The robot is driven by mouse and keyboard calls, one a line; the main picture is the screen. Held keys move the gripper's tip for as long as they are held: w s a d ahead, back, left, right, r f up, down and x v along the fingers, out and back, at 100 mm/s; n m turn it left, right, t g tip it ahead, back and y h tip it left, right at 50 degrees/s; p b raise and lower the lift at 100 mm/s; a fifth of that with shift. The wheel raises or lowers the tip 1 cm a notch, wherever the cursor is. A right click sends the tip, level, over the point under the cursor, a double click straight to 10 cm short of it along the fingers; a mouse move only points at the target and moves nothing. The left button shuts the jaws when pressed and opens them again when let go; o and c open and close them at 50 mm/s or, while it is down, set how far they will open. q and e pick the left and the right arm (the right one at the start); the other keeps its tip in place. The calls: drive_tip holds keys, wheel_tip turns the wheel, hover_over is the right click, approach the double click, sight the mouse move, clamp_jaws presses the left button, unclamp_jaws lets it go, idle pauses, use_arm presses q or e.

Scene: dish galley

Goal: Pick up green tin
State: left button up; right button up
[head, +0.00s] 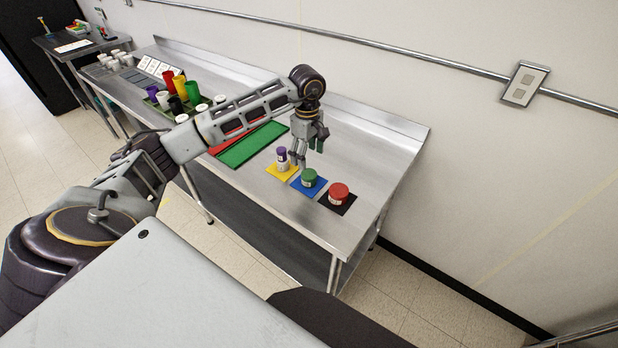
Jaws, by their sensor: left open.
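The green tin (309,178) has a green lid and a pale body. It stands upright on a blue mat (299,185) near the front edge of the steel table. My left gripper (306,153) points down just behind and above the tin, with its fingers apart and nothing seen between them. I cannot tell the exact gap between the fingertips and the tin. A dark green patch shows beside the fingers, and I cannot tell what it is. My right gripper is out of view.
A purple-lidded jar (282,160) stands on a yellow mat to the left, and a red tin (339,192) on a black mat to the right. A green tray (250,147) lies farther left. Coloured cups (180,85) stand beyond my arm. The table's right end is clear.

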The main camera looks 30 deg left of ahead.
sight(309, 173)
use_arm(q)
drive_tip(key=shift+f, duration=1.8)
drive_tip(key=shift+f, duration=0.1)
drive_tip(key=shift+f+p, duration=0.15)
drive_tip(key=shift+p, duration=0.15)
drive_tip(key=shift+s+d+f+p, duration=0.1)
drive_tip(key=shift+d+f+p, duration=0.15)
drive_tip(key=shift+f, duration=0.25)
drive_tip(key=shift+s+d+f+p, duration=0.1)
drive_tip(key=shift+f+p, duration=0.1)
drive_tip(key=shift+f, duration=1.65)
drive_tip(key=shift+c, duration=0.5)
